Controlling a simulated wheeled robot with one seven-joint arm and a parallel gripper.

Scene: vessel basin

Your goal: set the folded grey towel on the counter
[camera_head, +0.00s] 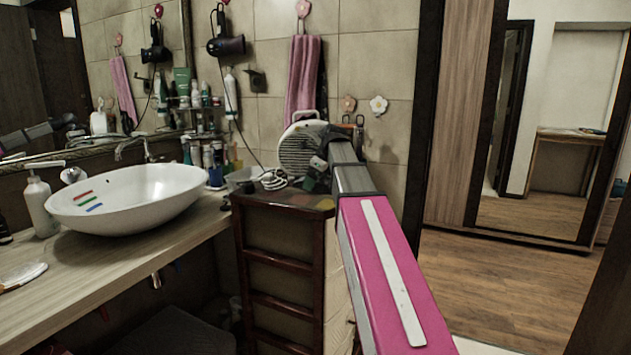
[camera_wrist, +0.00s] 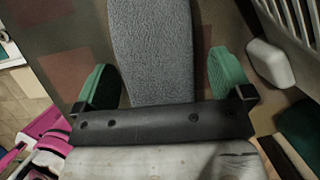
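A gap shows at the right finger; the left finger is very close to the towel's edge, and contact is unclear. In the head view my gripper (camera_head: 316,180) is low over the dark cabinet; the towel cannot be made out there. The wooden counter (camera_head: 130,248) runs along the left.
A white basin (camera_head: 130,198) takes up much of the counter, with a soap bottle (camera_head: 40,206) to its left. A white heater (camera_head: 298,148) and a coiled cable stand on the dark cabinet (camera_head: 280,238). Counter space in front of the basin is bare.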

